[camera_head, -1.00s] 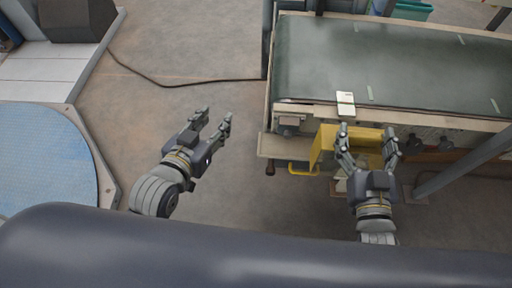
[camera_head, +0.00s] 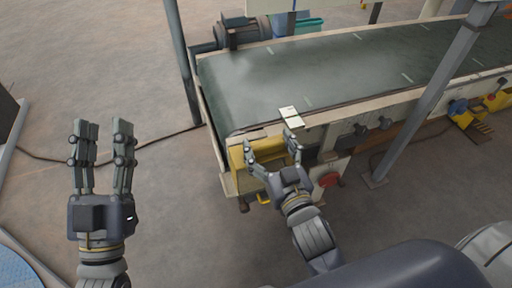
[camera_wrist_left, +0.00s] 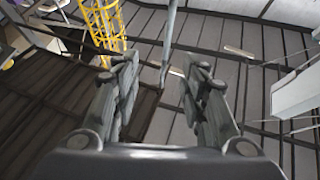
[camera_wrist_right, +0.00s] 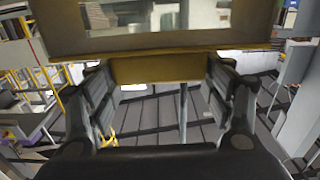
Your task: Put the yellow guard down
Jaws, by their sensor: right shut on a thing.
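The yellow guard (camera_head: 238,158) is at the near left end of the conveyor in the head view, partly hidden behind my right gripper. In the right wrist view the guard (camera_wrist_right: 160,68) spans the top, with a yellow plate between the fingers. My right gripper (camera_head: 270,142) is shut on the guard, its fingers spread to either side of that plate. I cannot tell whether the guard touches the conveyor frame. My left gripper (camera_head: 101,125) is open and empty, at the left over bare floor. It also shows open in the left wrist view (camera_wrist_left: 158,75).
The conveyor (camera_head: 300,75) with a dark green belt runs to the upper right. A small pale plate (camera_head: 289,114) is on its near edge. A grey post (camera_head: 425,105) slants up on the right. A dark cable (camera_head: 155,140) crosses the floor; the floor around is mostly clear.

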